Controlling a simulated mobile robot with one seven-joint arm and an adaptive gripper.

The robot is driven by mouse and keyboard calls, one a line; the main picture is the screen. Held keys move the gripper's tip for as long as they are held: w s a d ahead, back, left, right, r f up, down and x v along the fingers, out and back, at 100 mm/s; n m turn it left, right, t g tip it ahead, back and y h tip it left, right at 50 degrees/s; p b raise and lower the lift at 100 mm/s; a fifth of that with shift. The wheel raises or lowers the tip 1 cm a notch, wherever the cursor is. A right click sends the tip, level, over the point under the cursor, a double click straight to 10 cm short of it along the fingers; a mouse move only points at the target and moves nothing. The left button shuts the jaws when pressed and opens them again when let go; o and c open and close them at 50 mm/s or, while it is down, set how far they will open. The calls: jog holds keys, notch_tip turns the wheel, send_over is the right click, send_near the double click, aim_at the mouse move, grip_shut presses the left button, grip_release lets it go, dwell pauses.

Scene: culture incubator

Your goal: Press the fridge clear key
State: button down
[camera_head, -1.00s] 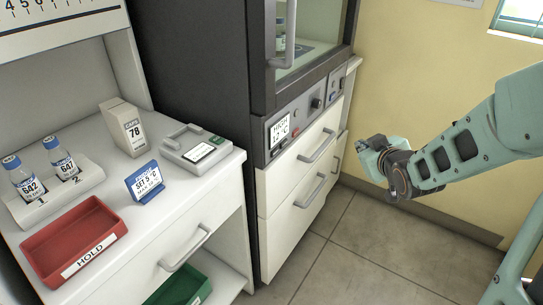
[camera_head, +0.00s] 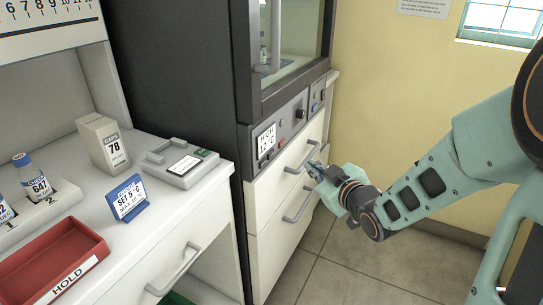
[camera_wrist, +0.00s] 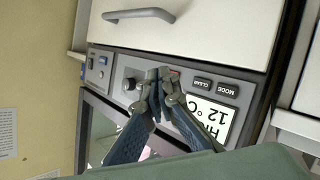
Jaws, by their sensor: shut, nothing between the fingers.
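The fridge control panel (camera_head: 283,128) shows in the head view beneath the glass door, with a lit display (camera_head: 266,141) reading HIGH and 12 °C. In the wrist view the panel appears upside down. There the dark clear key (camera_wrist: 203,82) lies between the mode key (camera_wrist: 228,90) and a partly covered red button (camera_wrist: 175,71). My gripper (camera_head: 314,168) is shut and empty, in front of the drawers and below the panel. In the wrist view its closed fingertips (camera_wrist: 158,76) overlap the panel between a round knob (camera_wrist: 128,84) and the red button, to the left of the clear key. Contact cannot be told.
Bar handles of the drawers (camera_head: 300,205) stick out near my gripper, and the fridge door handle (camera_head: 270,45) is above. The left counter holds a red HOLD tray (camera_head: 88,238), vials, a CAPS box (camera_head: 103,143), a SET 5 °C card (camera_head: 128,198) and a grey device (camera_head: 182,163).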

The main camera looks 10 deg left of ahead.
aim_at(274, 154)
jog(key=w+a+b, duration=0.2)
jog(key=a+b, duration=0.1)
jog(key=a, duration=0.5)
jog(key=shift+w+b, duration=0.35)
jog(key=shift+w, duration=0.05)
dwell(1.1)
jog(key=shift+w+a+b, duration=0.15)
jog(key=shift+a+b, duration=0.2)
jog(key=shift+b, duration=0.05)
jog(key=shift+w+a+b, duration=0.1)
jog(key=shift+a+b, duration=0.25)
dwell(0.7)
jog(key=shift+d, duration=0.1)
jog(key=shift+s+d+p, duration=0.25)
jog(key=shift+d+p, duration=0.05)
jog(key=shift+d, duration=0.35)
